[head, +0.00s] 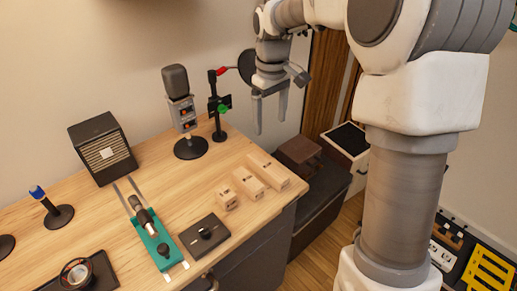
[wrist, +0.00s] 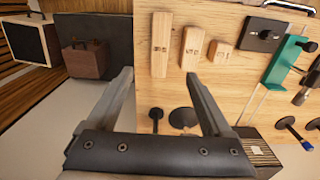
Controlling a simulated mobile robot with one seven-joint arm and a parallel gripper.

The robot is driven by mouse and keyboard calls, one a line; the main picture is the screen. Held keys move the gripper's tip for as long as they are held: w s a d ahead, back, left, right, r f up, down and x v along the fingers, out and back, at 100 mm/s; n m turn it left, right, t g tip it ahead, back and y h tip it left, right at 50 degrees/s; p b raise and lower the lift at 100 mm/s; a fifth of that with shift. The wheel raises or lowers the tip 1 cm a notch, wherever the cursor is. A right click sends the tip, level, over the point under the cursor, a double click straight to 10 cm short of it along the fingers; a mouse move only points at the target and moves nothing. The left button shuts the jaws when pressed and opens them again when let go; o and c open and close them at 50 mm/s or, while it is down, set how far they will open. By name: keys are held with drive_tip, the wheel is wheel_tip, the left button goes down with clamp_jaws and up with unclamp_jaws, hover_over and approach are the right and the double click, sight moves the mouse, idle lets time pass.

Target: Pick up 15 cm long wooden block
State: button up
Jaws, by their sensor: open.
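Three light wooden blocks of different lengths lie in a row near the table's right edge. The longest block (head: 268,170) is the one nearest the wall in the head view; in the wrist view it is the leftmost block (wrist: 161,45). The middle block (head: 248,183) and the shortest block (head: 226,198) lie beside it, apart from each other. Markings on them are too small to read. My gripper (head: 270,120) is open and empty, pointing down above and beyond the blocks.
A black box (head: 206,233) and a teal slide device (head: 160,242) lie left of the blocks. A brown case (head: 301,154) sits right of the table.

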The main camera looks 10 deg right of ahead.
sight(267, 165)
drive_tip(key=f, duration=0.6)
drive_tip(key=f+b, duration=0.1)
drive_tip(key=f, duration=1.1)
drive_tip(key=shift+w+a+f+b, duration=0.1)
drive_tip(key=shift+w+f+b, duration=0.15)
drive_tip(key=shift+w+b, duration=0.1)
drive_tip(key=shift+c, duration=0.2)
clamp_jaws()
